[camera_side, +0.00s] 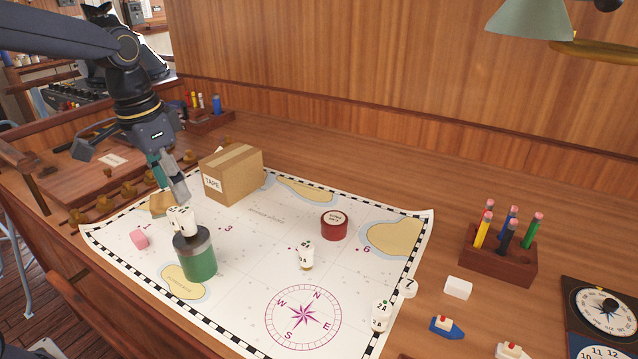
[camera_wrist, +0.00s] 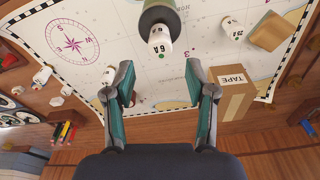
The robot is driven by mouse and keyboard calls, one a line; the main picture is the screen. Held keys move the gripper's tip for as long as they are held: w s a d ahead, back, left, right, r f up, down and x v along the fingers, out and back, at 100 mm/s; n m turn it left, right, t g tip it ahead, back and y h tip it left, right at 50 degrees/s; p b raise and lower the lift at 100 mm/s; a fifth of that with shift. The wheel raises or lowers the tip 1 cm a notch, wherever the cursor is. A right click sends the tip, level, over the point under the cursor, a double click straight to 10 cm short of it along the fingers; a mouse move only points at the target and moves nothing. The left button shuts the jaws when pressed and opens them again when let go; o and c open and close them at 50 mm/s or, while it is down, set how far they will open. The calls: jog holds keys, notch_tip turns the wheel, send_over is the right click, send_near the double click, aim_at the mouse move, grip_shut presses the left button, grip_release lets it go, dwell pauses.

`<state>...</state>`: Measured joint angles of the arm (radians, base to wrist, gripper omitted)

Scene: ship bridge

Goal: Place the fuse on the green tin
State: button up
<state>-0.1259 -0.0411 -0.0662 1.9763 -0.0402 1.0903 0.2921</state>
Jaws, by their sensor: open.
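The green tin (camera_side: 199,263) stands on the chart and has a dark lid. It also shows at the top of the wrist view (camera_wrist: 151,14). A white fuse (camera_side: 187,224) appears to stand upright on the lid; in the wrist view it has a green dot on its end (camera_wrist: 160,38). My gripper (camera_side: 176,190) is open and empty, just above and behind the fuses. In the wrist view, its spread fingers (camera_wrist: 160,86) are apart from the fuses.
A cardboard box marked TAPE (camera_side: 232,175) stands close to my gripper. A red roll (camera_side: 334,226), a fuse (camera_side: 306,256) and a pink block (camera_side: 139,239) are on the chart. More fuses lie near its right edge. A pencil holder (camera_side: 498,256) stands further right.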

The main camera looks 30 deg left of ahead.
jog(key=s+d+r+n+t, duration=0.1)
jog(key=s+t, duration=0.3)
jog(key=s, duration=0.8)
jog(key=shift+s+n, duration=0.4)
jog(key=shift+n, duration=0.3)
